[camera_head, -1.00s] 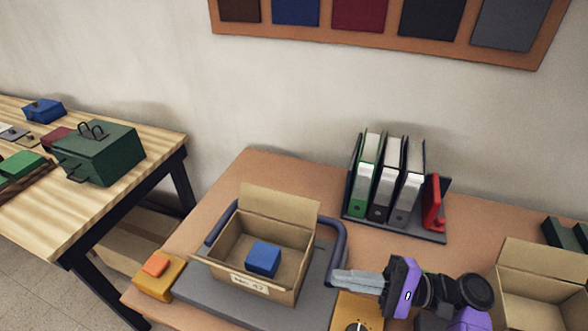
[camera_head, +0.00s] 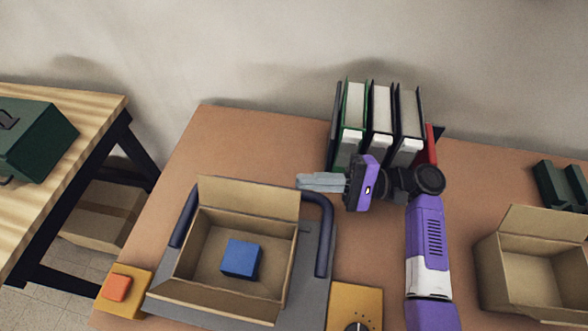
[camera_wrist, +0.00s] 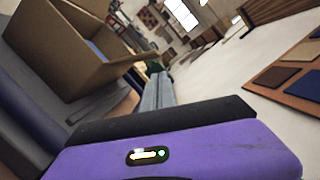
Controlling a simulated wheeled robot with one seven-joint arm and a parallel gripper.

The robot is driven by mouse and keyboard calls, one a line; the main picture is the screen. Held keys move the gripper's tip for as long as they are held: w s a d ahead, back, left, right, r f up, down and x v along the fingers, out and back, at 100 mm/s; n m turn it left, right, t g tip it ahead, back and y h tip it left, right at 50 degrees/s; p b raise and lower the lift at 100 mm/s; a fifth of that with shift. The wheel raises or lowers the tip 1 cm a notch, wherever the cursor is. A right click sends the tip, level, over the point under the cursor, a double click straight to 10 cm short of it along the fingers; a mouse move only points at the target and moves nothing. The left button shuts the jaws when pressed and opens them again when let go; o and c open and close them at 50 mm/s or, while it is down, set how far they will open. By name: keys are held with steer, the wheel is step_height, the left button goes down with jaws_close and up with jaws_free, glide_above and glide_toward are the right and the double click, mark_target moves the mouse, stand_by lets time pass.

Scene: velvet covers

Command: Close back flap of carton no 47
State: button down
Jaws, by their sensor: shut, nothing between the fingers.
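The open brown carton (camera_head: 283,270) stands in the head view with a blue block (camera_head: 241,259) inside. Its back flap (camera_head: 248,200) stands up and leans slightly backward. My gripper (camera_head: 299,182) is shut and empty. Its grey fingertips point left, close to the right end of the back flap; whether they touch it I cannot tell. In the wrist view the carton (camera_wrist: 60,45) is at upper left, and my shut fingers (camera_wrist: 158,78) reach out beside it. The number label on the carton does not show now.
The carton sits on a grey plate with a dark tubular rail (camera_head: 325,240) around its back. Binders (camera_head: 380,120) stand behind my gripper. A second open carton (camera_head: 545,265) is at right. An orange button box (camera_head: 118,290) and a yellow dial box (camera_head: 355,305) flank the plate.

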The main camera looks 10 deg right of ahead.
mark_target(247, 198)
steer(key=w+a+r+p, duration=0.1)
steer(key=a+p, duration=0.1)
steer(key=a, duration=0.6)
steer(key=shift+a, duration=0.3)
